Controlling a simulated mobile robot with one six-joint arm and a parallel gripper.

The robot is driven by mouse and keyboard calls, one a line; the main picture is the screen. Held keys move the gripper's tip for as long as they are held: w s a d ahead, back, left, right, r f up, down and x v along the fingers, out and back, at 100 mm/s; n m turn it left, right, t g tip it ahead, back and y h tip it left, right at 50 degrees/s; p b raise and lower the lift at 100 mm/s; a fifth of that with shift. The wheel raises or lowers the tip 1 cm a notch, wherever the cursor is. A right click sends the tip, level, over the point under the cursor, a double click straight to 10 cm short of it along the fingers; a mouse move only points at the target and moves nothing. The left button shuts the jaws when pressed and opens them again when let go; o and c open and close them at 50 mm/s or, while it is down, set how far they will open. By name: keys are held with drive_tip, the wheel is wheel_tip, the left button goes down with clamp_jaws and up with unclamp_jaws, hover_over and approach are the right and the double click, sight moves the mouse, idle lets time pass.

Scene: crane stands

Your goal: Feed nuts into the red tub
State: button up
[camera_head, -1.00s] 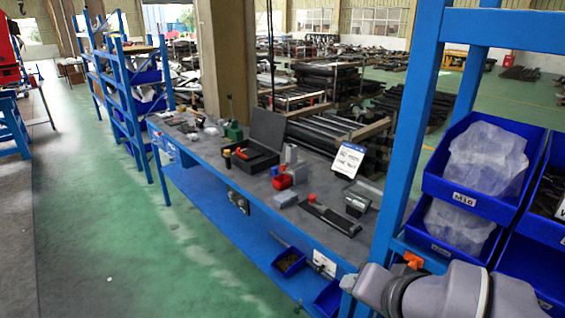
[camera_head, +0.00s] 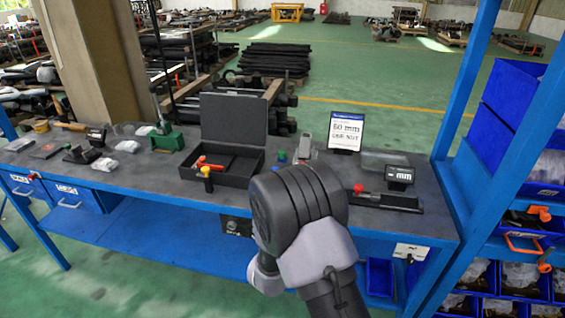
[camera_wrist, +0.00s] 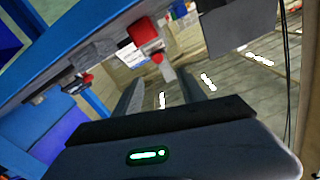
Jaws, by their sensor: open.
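In the wrist view a red block-like thing (camera_wrist: 143,31), which may be the red tub, shows beyond my gripper at the bench edge. My gripper (camera_wrist: 158,92) is open, its two dark fingers apart with nothing seen between them. In the head view my arm covers the middle front of the bench (camera_head: 140,178), and neither the red tub nor my fingertips can be made out there. No nuts can be clearly picked out in either view.
An open black case (camera_head: 232,120) with orange-handled tools lies on the bench. A sign (camera_head: 346,131), a display gauge (camera_head: 399,175) and a green tool (camera_head: 167,141) stand nearby. A blue rack post (camera_head: 462,80) and blue bins (camera_head: 515,90) are at the right.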

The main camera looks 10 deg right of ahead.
drive_tip(key=x, duration=0.2)
drive_tip(key=d+x, duration=0.1)
drive_tip(key=x, duration=0.2)
drive_tip(key=shift+w+d+b, duration=0.1)
drive_tip(key=shift+d+b, duration=0.1)
drive_tip(key=shift+b, duration=0.1)
drive_tip(key=x, duration=0.4)
drive_tip(key=b+x, duration=0.1)
drive_tip(key=x, duration=0.6)
drive_tip(key=shift+w+a+b, duration=0.2)
drive_tip(key=shift+w+b, duration=0.2)
drive_tip(key=shift+w, duration=0.05)
clamp_jaws()
